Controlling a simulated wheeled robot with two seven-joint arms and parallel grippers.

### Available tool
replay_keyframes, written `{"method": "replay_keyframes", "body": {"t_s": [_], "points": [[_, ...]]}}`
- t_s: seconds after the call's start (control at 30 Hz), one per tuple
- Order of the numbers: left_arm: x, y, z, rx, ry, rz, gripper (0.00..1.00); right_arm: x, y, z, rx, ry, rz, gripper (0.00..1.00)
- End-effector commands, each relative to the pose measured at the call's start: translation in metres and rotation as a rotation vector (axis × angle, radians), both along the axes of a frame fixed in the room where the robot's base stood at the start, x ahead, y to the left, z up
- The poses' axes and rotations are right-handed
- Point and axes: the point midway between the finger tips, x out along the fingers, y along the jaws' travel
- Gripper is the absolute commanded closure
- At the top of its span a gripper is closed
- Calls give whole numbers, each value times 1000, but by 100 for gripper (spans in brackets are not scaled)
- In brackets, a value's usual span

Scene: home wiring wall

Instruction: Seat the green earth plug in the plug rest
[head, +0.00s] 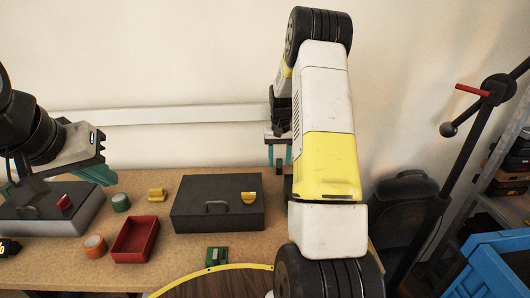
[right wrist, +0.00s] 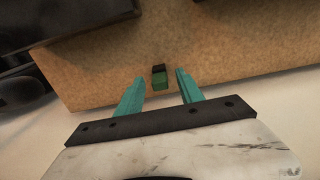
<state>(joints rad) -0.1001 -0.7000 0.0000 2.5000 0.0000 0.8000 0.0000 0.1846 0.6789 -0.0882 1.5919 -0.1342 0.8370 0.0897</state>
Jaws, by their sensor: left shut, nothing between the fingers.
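A small green block with a dark end (right wrist: 159,83), which looks like the earth plug, lies on the table and shows between my right fingertips in the right wrist view. In the head view my right arm seems to hide it. My right gripper (right wrist: 161,74) is open and empty, its two teal fingers apart; it also shows by the wall in the head view (head: 279,156). My left gripper (head: 98,174) is shut and empty over the table's left part. A small green piece with dark parts (head: 217,255) lies near the table's front; I cannot tell whether it is the plug rest.
A dark grey box (head: 190,214) with a yellow piece (head: 249,198) on it stands mid-table. A red tray (head: 135,239), orange tape (head: 95,246), green tape (head: 121,202) and another yellow piece (head: 156,194) lie left of it. A white trunking (head: 180,115) runs along the wall.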

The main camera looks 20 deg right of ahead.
Motion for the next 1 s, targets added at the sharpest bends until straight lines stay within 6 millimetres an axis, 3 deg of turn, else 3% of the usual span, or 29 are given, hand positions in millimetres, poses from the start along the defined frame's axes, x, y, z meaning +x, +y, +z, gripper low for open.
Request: {"method": "replay_keyframes", "body": {"t_s": [0.23,0.63,1.0], "points": [[0,0,0,0,0,0,100,1,0,9,-1,-3,0,56],[0,0,0,0,0,0,100,1,0,70,-1,-2,0,56],[0,0,0,0,0,0,100,0,0,78,0,0,0,56]]}}
